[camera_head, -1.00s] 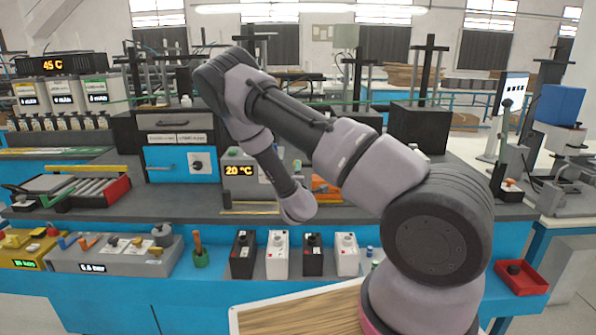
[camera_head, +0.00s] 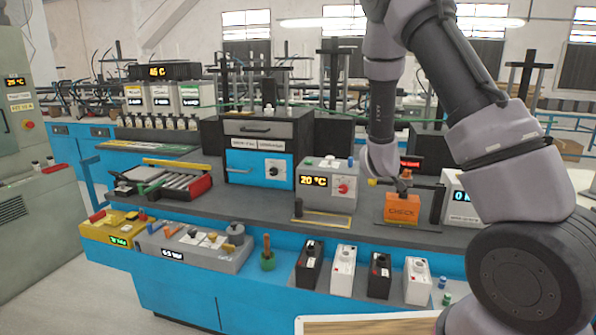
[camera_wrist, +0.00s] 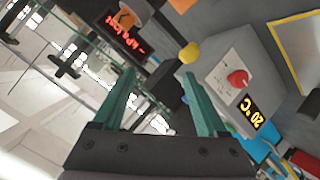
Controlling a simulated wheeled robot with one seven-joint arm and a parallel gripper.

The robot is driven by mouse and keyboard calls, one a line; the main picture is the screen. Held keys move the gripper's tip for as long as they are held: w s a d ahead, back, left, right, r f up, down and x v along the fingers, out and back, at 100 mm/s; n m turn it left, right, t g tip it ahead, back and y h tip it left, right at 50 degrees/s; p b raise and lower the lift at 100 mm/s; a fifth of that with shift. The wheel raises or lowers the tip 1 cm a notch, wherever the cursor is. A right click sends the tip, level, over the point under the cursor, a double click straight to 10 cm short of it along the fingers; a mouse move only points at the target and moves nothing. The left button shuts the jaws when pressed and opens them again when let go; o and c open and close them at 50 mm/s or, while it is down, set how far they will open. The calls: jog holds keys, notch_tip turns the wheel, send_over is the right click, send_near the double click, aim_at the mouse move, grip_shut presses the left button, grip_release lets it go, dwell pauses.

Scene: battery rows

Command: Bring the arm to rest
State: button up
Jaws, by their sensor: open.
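My arm rises on the right of the head view, bends over at the top, and its forearm hangs down in front of the bench. My gripper (camera_wrist: 165,98) shows in the wrist view as two green fingers, spread apart with nothing between them. In the head view the gripper's fingers are hidden behind my wrist. Beyond the fingers, the wrist view shows a grey unit reading 20 °C (camera_wrist: 235,85) with a red knob, and a yellow knob (camera_wrist: 189,53). That unit also stands on the bench in the head view (camera_head: 327,184).
An orange box (camera_head: 402,209) stands just below my wrist. Several black and white battery blocks (camera_head: 342,270) line the lower front shelf. A blue-fronted oven (camera_head: 258,165) and a roller tray (camera_head: 165,182) stand to the left. A wooden board (camera_head: 370,325) is at the bottom.

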jog(key=s+a+r+m+g+y, duration=0.3)
jog(key=s+r+m+y, duration=0.3)
jog(key=s+r, duration=1.05)
jog(key=s+r+m+g, duration=0.1)
jog(key=s+r, duration=0.3)
jog(key=s, duration=0.5)
jog(key=s+a+r+m, duration=0.1)
jog(key=s+r, duration=0.3)
jog(key=s, duration=0.6)
jog(key=shift+a+g+y, duration=0.15)
jog(key=shift+g+y, duration=0.25)
